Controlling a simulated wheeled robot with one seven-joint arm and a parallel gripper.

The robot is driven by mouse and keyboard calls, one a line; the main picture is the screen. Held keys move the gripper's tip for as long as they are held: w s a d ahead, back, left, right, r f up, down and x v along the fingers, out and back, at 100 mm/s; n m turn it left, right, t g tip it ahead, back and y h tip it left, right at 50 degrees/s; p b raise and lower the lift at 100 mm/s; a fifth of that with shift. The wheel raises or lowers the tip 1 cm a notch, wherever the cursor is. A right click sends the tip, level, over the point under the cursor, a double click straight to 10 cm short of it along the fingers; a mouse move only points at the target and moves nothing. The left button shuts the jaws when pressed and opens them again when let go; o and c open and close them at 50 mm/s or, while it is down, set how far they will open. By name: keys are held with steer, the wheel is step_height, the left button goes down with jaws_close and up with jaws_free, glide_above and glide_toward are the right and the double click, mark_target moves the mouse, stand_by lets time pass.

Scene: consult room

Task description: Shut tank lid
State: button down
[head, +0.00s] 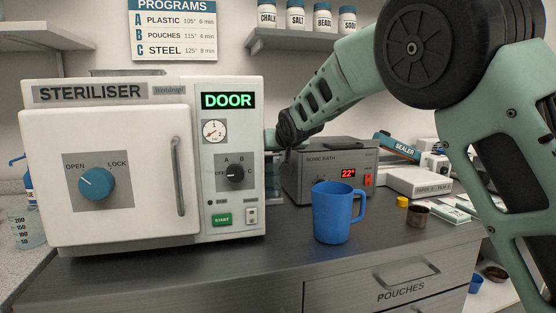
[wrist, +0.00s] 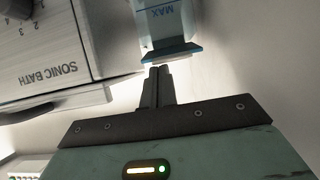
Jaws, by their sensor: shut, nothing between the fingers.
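In the wrist view, a pale, see-through tank (wrist: 166,22) marked MAX shows at the top centre, upside down like the rest of that view. A blue plate (wrist: 172,53), which looks like its lid or rim, lies across the tank's near end. I cannot tell how far open it is. My gripper (wrist: 158,72) is shut and empty, its fingertips close to the blue plate; contact is unclear. In the head view my arm reaches behind the steriliser (head: 100,160), which hides the fingers and the tank.
The sonic bath (head: 320,172) stands right of the steriliser and shows close by in the wrist view (wrist: 50,62). A blue mug (head: 333,215) stands in front of it.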

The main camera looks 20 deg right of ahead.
steer(key=f+t+b, duration=0.2)
steer(key=f+b, duration=0.1)
steer(key=b, duration=0.4)
steer(key=s+f+t+b, duration=0.1)
steer(key=f+t+b, duration=0.1)
steer(key=b, duration=0.6)
steer(key=shift+f, duration=0.4)
steer(key=shift+s+a+b, duration=0.15)
steer(key=shift+a+b, duration=0.05)
steer(key=shift+b, duration=0.1)
steer(key=s+r+p, duration=0.3)
steer(key=s+p, duration=0.5)
steer(key=s, duration=0.9)
steer(key=shift+d+r+t, duration=0.15)
steer(key=shift+d+t, duration=0.15)
steer(key=shift+d, duration=0.05)
steer(key=shift+s, duration=0.1)
